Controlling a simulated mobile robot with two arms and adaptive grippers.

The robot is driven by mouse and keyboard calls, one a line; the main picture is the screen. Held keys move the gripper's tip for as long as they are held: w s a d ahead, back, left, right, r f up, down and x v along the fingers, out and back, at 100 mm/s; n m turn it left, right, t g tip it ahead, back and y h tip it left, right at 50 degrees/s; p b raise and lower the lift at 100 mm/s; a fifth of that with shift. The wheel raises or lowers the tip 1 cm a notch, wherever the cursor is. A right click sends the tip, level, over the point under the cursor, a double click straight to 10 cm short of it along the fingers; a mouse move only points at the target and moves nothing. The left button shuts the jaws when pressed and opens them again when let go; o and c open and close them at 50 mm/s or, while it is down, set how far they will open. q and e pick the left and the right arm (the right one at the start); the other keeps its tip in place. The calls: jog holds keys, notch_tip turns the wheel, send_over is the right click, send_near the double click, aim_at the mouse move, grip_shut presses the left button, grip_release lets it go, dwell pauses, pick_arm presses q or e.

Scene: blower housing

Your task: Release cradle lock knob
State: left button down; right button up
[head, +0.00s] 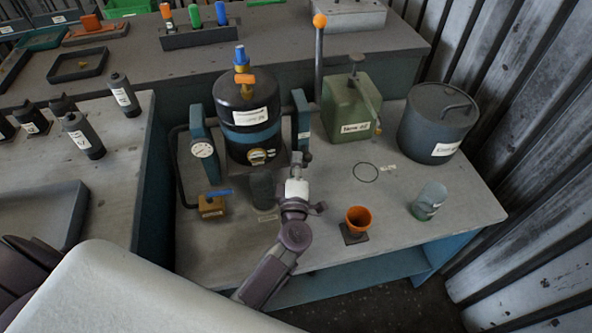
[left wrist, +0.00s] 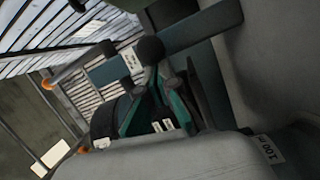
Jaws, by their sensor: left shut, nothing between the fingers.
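The blue cradle has a left post (head: 203,148) and a right post (head: 300,112), with a dark drum (head: 248,112) held between them. A dark round knob (head: 306,157) is low at the right post; I take it as the lock knob. It also shows as a black ball (left wrist: 150,49) in front of the labelled post (left wrist: 108,71) in the left wrist view. My left gripper (head: 299,170) is right at the knob, shut, with nothing held. Its fingertips (left wrist: 164,70) look just below the knob; I cannot tell if they touch. My right gripper is out of view.
A gauge (head: 203,150) is on the left post. A brass valve (head: 211,206), dark cylinder (head: 262,190), orange cup (head: 358,219) and glass jar (head: 429,201) stand near the front. A green can (head: 351,106) and grey pot (head: 437,124) stand right. Bench between cup and jar is clear.

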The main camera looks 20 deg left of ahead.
pick_arm(q)
jog(key=shift+w, duration=0.1)
jog(key=s+d, duration=0.1)
jog(key=s, duration=0.1)
jog(key=shift+s+d+p, duration=0.3)
jog(key=shift+s+d, duration=0.05)
jog(key=shift+d, duration=0.05)
jog(key=shift+f, duration=0.1)
